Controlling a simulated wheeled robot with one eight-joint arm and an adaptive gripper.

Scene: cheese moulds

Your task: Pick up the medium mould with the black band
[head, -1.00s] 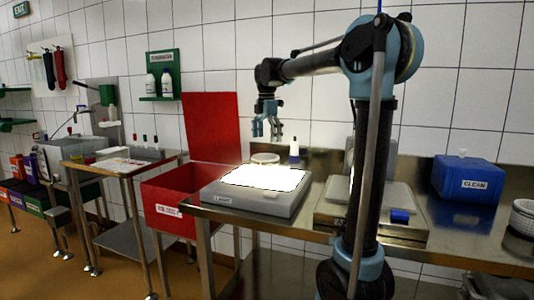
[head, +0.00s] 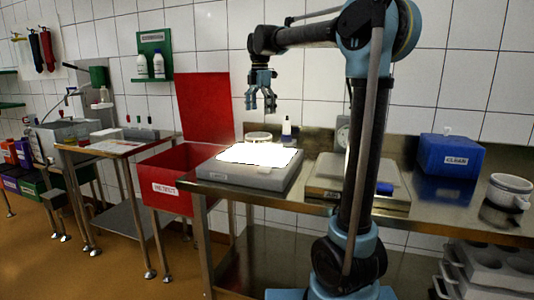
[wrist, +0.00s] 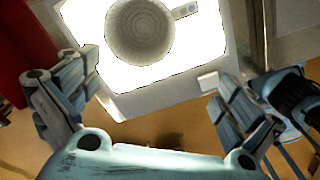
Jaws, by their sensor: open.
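My gripper (head: 262,105) is open and empty, hanging above the bright light box (head: 230,172) on the steel bench. In the wrist view, its spread fingers (wrist: 155,110) frame the box's front edge. A round, pale mould (wrist: 140,30) stands on the lit panel, seen from above, beyond the fingers and apart from them. It also shows in the head view (head: 258,137) at the panel's back. A whitish mould (head: 510,190) stands at the bench's right. I cannot make out a black band on either, so I cannot tell which is the medium one.
A bottle (head: 286,128) stands behind the light box. A scale (head: 325,172) is to its right, then a blue CLEAN box (head: 452,155). A red bin (head: 165,191) with a raised lid is at the left.

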